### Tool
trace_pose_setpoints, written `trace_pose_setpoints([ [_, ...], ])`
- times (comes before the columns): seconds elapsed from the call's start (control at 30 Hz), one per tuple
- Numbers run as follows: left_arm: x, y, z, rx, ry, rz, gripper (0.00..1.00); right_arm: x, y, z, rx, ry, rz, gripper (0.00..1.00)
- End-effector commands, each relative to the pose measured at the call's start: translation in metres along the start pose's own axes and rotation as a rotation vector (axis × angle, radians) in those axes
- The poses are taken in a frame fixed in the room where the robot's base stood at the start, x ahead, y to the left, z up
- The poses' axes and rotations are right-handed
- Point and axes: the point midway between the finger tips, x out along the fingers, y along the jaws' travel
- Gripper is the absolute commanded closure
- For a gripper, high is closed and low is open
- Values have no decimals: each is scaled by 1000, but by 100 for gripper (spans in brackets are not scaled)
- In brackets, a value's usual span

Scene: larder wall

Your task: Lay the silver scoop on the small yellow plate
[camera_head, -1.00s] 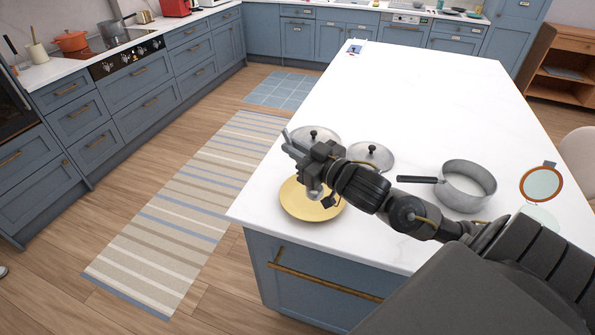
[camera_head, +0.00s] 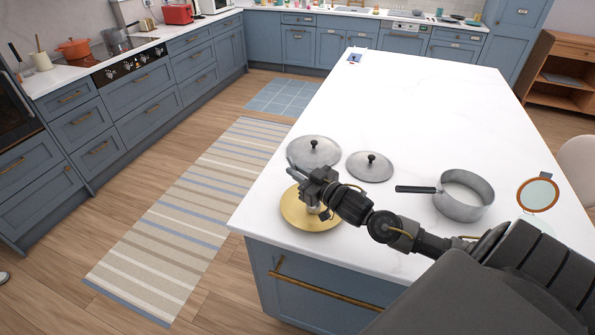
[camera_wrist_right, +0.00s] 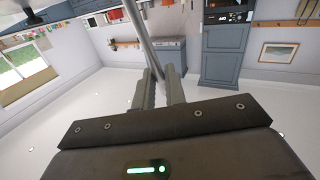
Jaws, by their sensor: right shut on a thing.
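The yellow plate (camera_head: 291,213) lies near the front left corner of the white island top. My right gripper (camera_head: 296,172) is over the plate's far side and hides part of it. In the right wrist view the gripper (camera_wrist_right: 160,88) is shut on a slim grey metal piece, the silver scoop (camera_wrist_right: 139,38), which runs up out of frame. My left gripper is not in view.
Two silver lids (camera_head: 314,148) (camera_head: 371,168) lie just beyond the gripper. A silver saucepan (camera_head: 463,205) with a dark handle stands to the right, and a round orange-rimmed item (camera_head: 538,195) lies farther right.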

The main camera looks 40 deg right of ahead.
Motion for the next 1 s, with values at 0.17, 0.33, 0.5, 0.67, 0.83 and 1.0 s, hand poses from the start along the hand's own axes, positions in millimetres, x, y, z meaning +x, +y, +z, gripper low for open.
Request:
trace_pose_setpoints([
  [0.17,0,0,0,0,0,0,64,0,0,0,-1,1,0,100],
  [0.33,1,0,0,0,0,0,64,0,0,3,0,0,0,100],
  [0.5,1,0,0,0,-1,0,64,0,0,2,-1,0,0,66],
  [0.67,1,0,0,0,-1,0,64,0,0,2,-1,1,-1,66],
  [0.83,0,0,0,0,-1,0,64,0,0,0,-2,1,-1,66],
  [1.0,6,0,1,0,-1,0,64,-18,0,3,-2,-2,-2,66],
])
